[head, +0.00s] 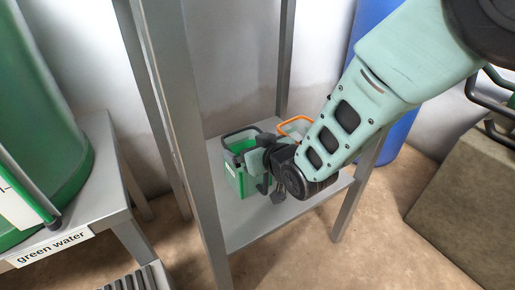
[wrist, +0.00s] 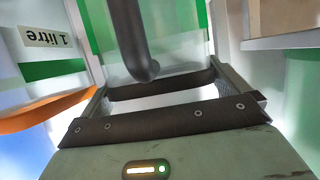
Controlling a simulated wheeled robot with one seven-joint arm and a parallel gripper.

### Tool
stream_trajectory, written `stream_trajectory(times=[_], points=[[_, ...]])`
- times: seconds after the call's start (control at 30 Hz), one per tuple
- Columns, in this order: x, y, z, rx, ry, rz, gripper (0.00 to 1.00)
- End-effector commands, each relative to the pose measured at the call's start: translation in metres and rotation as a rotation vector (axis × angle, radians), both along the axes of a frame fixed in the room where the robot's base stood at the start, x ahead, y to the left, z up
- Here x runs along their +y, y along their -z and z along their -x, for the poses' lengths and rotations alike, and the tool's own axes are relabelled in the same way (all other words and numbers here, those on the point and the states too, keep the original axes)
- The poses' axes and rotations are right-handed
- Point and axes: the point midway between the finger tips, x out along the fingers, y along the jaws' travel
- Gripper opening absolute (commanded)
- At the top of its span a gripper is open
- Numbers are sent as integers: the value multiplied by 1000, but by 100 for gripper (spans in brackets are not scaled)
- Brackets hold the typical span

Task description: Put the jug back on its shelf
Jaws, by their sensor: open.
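In the head view a green jug with a dark rim and handle (head: 236,172) stands upright on the low grey shelf (head: 245,215). A second jug, with an orange rim or handle (head: 294,122), stands behind and to its right, mostly hidden by my arm. My gripper (head: 268,168) is at the right side of the dark-handled jug. In the wrist view my open gripper (wrist: 165,85) has the dark handle (wrist: 129,40) in front of and between its jaws; I cannot tell whether they touch it. The orange-trimmed jug (wrist: 50,40), marked "1 litre", is close on the left.
The shelf's grey posts (head: 180,110) rise beside my arm. A green tank (head: 35,120) stands on a bench labelled "green water" (head: 52,248) at left. A blue barrel (head: 400,140) is behind at right, with a stone-like block (head: 465,205) nearer. Brown floor (head: 330,255) is clear in front.

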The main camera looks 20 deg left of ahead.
Motion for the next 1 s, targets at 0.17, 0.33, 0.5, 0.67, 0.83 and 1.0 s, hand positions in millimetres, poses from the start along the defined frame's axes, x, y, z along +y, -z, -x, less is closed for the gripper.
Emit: stream_trajectory(times=[0.17, 0.33, 0.5, 0.67, 0.83, 1.0], points=[[-15, -12, 13, 2, 0, 1, 100], [-41, -27, 35, 2, 1, 1, 100], [-64, -39, 55, 1, 0, 0, 100], [-78, -45, 67, 1, 0, 1, 100], [-84, -47, 72, -1, 0, -1, 100], [-85, -47, 72, -1, 0, -1, 100]])
